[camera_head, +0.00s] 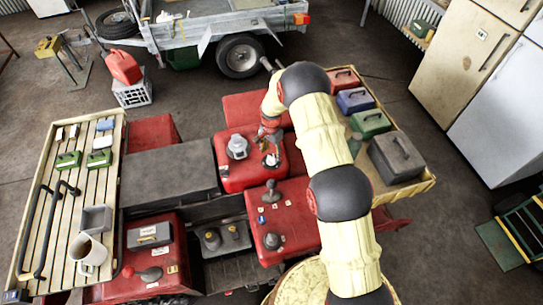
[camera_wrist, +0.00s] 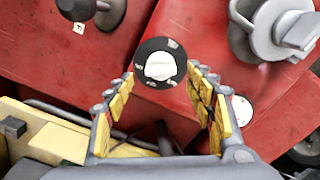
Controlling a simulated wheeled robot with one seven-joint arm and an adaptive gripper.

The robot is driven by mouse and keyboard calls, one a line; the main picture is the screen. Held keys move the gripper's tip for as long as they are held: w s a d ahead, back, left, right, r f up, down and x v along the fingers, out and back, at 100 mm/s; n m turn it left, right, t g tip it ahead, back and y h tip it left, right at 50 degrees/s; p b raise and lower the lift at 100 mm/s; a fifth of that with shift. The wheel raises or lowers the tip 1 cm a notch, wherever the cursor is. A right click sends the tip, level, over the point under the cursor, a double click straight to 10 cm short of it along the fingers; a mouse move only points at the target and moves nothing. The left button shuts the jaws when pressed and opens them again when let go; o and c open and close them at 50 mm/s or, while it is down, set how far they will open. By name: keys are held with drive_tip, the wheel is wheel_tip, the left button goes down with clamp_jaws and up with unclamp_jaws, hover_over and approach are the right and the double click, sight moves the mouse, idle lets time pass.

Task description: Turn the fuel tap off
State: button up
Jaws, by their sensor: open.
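The fuel tap is a white knob on a black round plate with pale marks. In the wrist view the tap (camera_wrist: 160,67) is at the upper middle, on a red surface. Its raised grip appears to lie roughly crosswise. In the head view the tap (camera_head: 271,160) is on the red tank (camera_head: 236,179), just below my gripper (camera_head: 266,138). In the wrist view my gripper (camera_wrist: 162,78) is open and empty. Its yellow-padded fingers stand to the left and right of the tap, apart from it. Whether the tips reach down to the knob's height is unclear.
A grey filler cap (camera_head: 237,147) is left of the tap on the tank. A dark-knobbed lever (camera_head: 271,190) stands on the red panel below. A slatted rack (camera_head: 30,245) with small boxes and a mug (camera_head: 89,254) is at left. Toolboxes (camera_head: 396,157) fill the right rack.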

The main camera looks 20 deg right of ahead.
sight(271, 158)
drive_tip(key=shift+f+p, duration=0.3)
drive_tip(key=shift+f, duration=1.5)
drive_tip(key=shift+w, duration=0.1)
drive_tip(key=shift+c, duration=0.4)
drive_tip(key=c, duration=1.1)
